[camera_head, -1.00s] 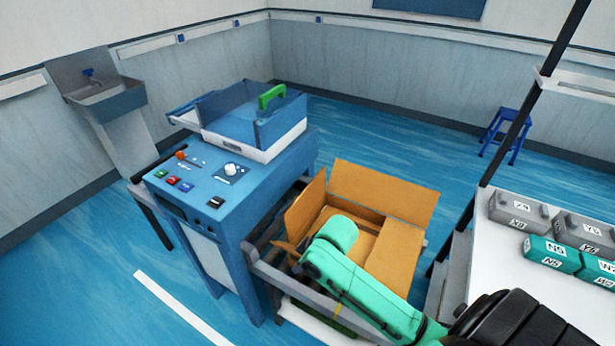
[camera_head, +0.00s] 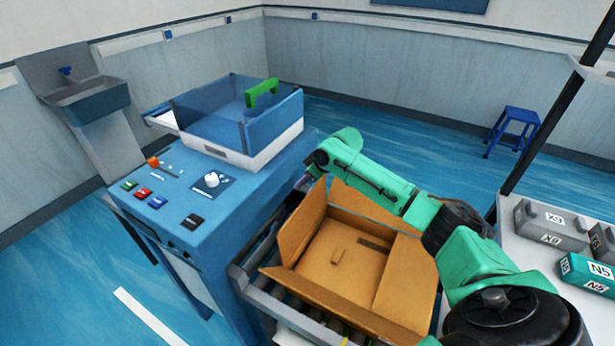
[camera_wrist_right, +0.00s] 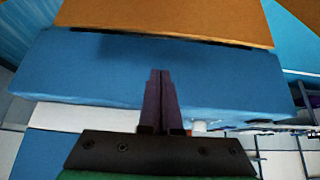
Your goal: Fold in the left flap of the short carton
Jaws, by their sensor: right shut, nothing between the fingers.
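The short carton (camera_head: 345,252) is open-topped brown cardboard on a roller conveyor in the head view. Its left flap (camera_head: 302,222) stands up, roughly upright. The back flap (camera_head: 362,207) also stands up, partly behind my arm. The front flap (camera_head: 345,300) slopes outward. My right arm reaches around behind the carton, and my right gripper (camera_head: 309,174) is beyond the left flap's far end, by the blue machine. In the wrist view the gripper (camera_wrist_right: 161,75) is shut and empty, with brown cardboard (camera_wrist_right: 165,18) beyond its tips. Contact cannot be told. My left gripper is out of view.
The blue machine (camera_head: 190,200) with buttons and a clear-walled tray (camera_head: 240,115) stands close left of the carton. The conveyor frame (camera_head: 262,300) runs beneath the carton. A white table (camera_head: 520,235) with grey and teal boxes stands at right. A blue stool (camera_head: 512,130) is behind.

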